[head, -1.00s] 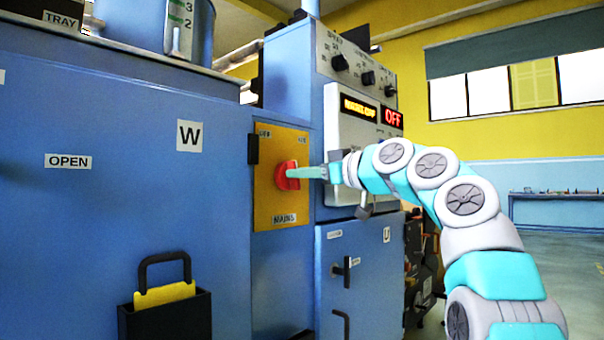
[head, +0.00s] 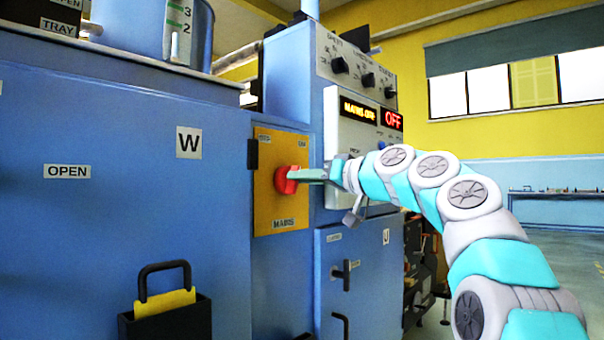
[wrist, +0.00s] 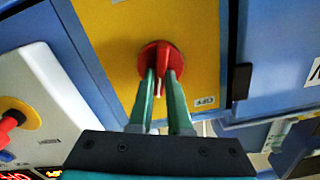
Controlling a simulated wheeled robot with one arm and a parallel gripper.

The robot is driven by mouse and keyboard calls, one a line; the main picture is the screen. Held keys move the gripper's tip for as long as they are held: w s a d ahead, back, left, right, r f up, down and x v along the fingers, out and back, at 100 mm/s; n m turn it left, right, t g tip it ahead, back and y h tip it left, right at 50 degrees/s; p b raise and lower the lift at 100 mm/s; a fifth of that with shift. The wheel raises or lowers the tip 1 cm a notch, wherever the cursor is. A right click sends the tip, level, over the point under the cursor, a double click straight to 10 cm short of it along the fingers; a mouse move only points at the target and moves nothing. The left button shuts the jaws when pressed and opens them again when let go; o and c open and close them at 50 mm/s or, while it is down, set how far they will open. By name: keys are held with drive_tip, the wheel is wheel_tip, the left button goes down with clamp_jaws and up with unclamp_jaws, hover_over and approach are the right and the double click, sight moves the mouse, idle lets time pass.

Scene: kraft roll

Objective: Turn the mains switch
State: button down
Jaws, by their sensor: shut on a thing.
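The mains switch (head: 285,181) is a red rotary knob on a yellow plate (head: 282,212) marked MAINS, on the blue machine. It also shows in the wrist view (wrist: 161,60), where its raised grip bar runs up and down the picture. My gripper (head: 297,175) reaches in from the right. In the wrist view its two green fingers (wrist: 162,82) lie either side of the bar and are shut on it. The fingertips hide part of the knob. The display beside the plate (head: 358,109) appears to read MAINS OFF, and a red sign (head: 393,119) reads OFF.
A control panel with several black knobs (head: 340,65) is above right of the switch. A cabinet door with a handle (head: 347,274) is below my arm. Open floor (head: 560,260) lies to the right.

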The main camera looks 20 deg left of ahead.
drive_tip(key=shift+w+r+m+p, duration=0.1)
drive_tip(key=shift+m+p, duration=1.35)
drive_tip(key=shift+m, duration=1.35)
drive_tip(key=c, duration=0.9)
unclamp_jaws()
drive_tip(key=shift+o, duration=0.2)
drive_tip(key=shift+d+f, duration=0.1)
drive_tip(key=shift+f, duration=0.1)
drive_tip(key=v, duration=0.7)
drive_tip(key=shift+d+b, duration=0.3)
